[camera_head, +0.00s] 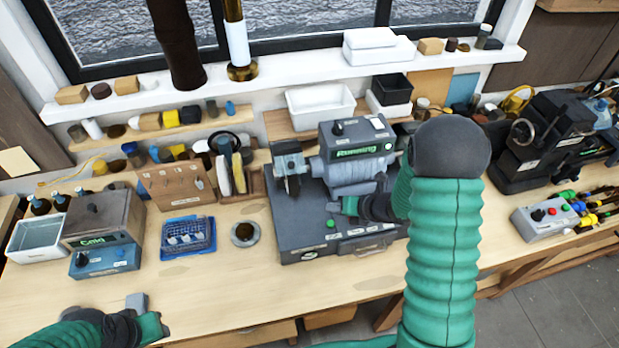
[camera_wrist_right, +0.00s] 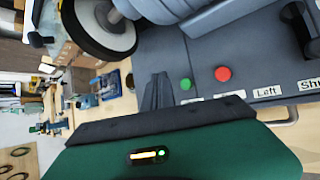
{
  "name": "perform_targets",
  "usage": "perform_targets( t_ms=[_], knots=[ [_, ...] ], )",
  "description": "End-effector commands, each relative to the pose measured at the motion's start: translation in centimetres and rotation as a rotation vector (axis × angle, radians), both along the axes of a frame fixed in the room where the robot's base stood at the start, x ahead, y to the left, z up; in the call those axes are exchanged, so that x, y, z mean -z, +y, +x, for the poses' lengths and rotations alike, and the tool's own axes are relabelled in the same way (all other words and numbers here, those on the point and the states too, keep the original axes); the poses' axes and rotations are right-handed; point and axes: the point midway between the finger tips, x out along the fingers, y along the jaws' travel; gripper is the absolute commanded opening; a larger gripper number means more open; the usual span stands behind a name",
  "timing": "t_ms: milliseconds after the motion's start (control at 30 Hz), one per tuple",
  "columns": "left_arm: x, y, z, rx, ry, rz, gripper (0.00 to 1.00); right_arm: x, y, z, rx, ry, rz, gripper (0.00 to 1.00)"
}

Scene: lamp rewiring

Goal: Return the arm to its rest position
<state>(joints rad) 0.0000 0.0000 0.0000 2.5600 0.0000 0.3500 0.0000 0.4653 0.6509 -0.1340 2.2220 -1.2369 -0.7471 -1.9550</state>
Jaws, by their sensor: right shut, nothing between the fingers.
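My right arm, in a green ribbed sleeve (camera_head: 440,250), rises from the bottom and bends down to the grey machine (camera_head: 300,225). My right gripper (camera_head: 338,206) is at the machine's front, close to its green button. In the right wrist view its fingers (camera_wrist_right: 155,92) are together and empty, beside the green button (camera_wrist_right: 185,84) and red button (camera_wrist_right: 222,74). I cannot tell whether they touch the machine. The machine's display (camera_head: 357,150) reads "Running". My left gripper (camera_head: 150,312) is low over the front left of the bench; its finger gap is unclear.
A blue tray (camera_head: 188,238) and a round dish (camera_head: 244,234) lie beside the machine. A grey button box (camera_head: 546,218) is at the right.

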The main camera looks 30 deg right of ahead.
Motion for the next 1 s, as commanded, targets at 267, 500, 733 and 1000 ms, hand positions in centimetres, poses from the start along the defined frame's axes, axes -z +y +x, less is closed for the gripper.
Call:
perform_targets(
  t_ms=[267,500,733,1000],
  knots=[
    [3.0,0.0,0.0,0.0,0.0,0.0,0.36,0.9,0.1,0.8,0.372,0.102,0.151,0.0],
    [9.0,0.0,0.0,0.0,0.0,0.0,0.36,3.2,4.5,-5.3,1.517,0.347,0.77,0.0],
    [11.6,0.0,0.0,0.0,0.0,0.0,0.36,5.0,11.0,-13.7,2.284,0.521,1.147,0.0],
    [11.4,0.0,0.0,0.0,0.0,0.0,0.36,4.8,11.9,-14.9,2.401,0.543,1.186,0.0]
  ],
)
